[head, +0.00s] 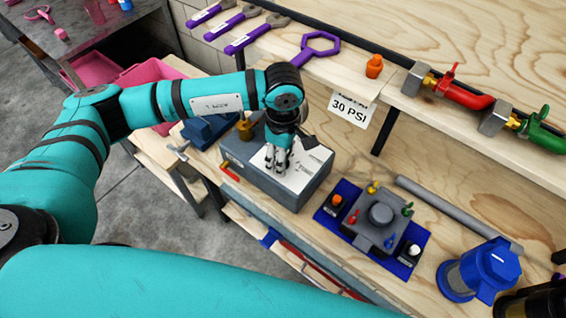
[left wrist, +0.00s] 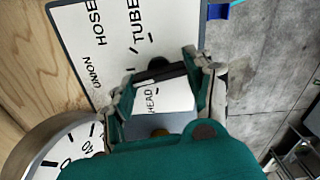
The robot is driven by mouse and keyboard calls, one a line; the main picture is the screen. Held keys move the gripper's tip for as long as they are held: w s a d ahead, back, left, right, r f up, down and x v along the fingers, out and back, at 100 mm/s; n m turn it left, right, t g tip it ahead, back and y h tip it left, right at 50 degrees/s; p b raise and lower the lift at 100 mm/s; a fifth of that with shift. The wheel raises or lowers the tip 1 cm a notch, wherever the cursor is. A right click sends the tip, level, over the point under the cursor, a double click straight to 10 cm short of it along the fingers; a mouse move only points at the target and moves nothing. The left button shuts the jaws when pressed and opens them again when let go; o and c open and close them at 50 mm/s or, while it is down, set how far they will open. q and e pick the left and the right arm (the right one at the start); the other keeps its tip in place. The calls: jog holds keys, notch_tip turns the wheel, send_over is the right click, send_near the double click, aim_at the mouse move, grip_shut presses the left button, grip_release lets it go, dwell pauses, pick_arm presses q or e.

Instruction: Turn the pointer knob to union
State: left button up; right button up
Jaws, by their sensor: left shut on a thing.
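The pointer knob (left wrist: 160,74) is a dark bar on a white label plate (left wrist: 118,50) in the left wrist view. The plate reads UNION, HOSE, TUBE and HEAD, with UNION at the left. My left gripper (left wrist: 157,80) is shut on the knob, one finger at each end of the dark bar. Which label the knob points at I cannot tell. In the head view my left gripper (head: 277,170) reaches down onto the plate (head: 298,178) on top of a grey box (head: 262,183), and hides the knob. My right gripper is not in view.
A round dial (left wrist: 62,150) stands close to the gripper in the left wrist view. On the bench, a blue mat (head: 333,202) with a grey fixture (head: 376,228) lies right of the box. A shelf (head: 455,120) with purple wrenches and valves runs behind.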

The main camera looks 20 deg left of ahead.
pick_arm(q)
jog(key=shift+w+m+b, duration=0.1)
jog(key=shift+m+b, duration=0.9)
jog(key=shift+b, duration=0.2)
jog(key=shift+r, duration=0.1)
jog(key=o, duration=1.2)
notch_tip(320, 180, up, 12)
jog(key=shift+f, duration=0.1)
